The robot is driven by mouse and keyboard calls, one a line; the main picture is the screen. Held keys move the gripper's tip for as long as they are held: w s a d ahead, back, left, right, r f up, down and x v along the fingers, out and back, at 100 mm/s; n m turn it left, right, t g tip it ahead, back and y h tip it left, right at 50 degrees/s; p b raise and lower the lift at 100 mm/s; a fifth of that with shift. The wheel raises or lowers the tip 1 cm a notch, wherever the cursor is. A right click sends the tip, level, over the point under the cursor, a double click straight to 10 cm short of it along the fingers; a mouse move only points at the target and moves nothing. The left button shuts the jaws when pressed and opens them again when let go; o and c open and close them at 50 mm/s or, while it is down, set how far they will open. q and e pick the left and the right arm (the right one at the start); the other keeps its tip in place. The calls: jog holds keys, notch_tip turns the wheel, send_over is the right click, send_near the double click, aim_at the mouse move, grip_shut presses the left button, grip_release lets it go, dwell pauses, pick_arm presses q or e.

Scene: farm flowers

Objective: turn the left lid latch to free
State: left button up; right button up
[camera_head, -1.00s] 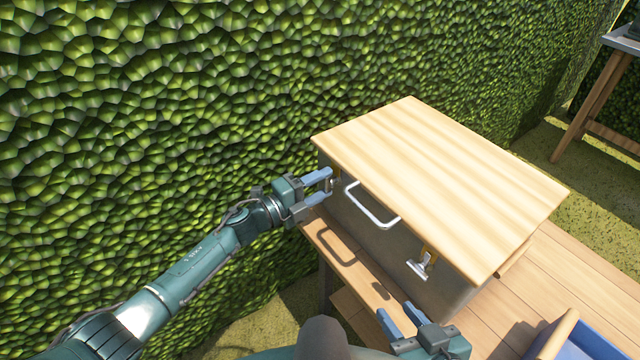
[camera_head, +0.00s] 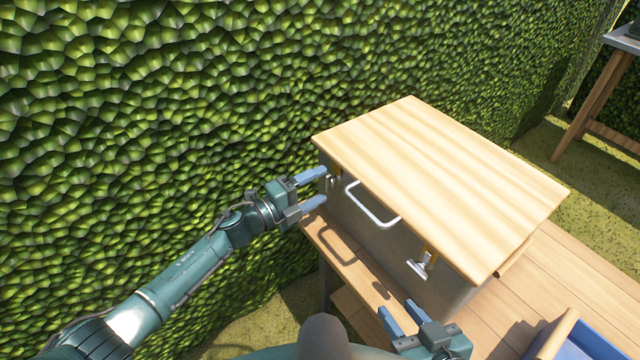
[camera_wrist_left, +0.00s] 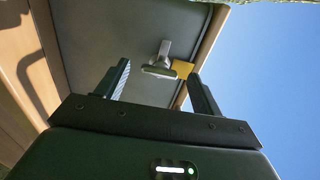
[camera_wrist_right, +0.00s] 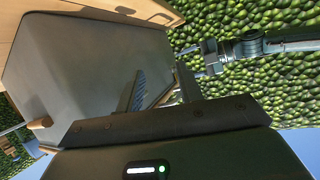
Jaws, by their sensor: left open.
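The wooden lid (camera_head: 440,185) lies closed on a grey box (camera_head: 385,245). The left lid latch (camera_head: 332,181) is a small metal piece at the box's far left front corner, partly hidden in the head view. In the left wrist view the latch (camera_wrist_left: 160,68) shows as a metal handle beside a yellow tab (camera_wrist_left: 182,68). My left gripper (camera_head: 322,187) is open, with its fingers pointing at the latch and one to each side of it, apparently not touching it. My right gripper (camera_head: 396,309) is open and empty near the front right of the box.
A silver handle (camera_head: 372,208) sits on the box front, with the right latch (camera_head: 421,265) further right. The box stands on a wooden bench (camera_head: 350,262). A blue tray (camera_head: 585,342) is at the lower right. A hedge (camera_head: 160,110) rises close behind my left arm.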

pick_arm(q)
jog(key=v, duration=1.1)
jog(key=shift+s+a, duration=0.15)
jog(key=shift+a, duration=0.1)
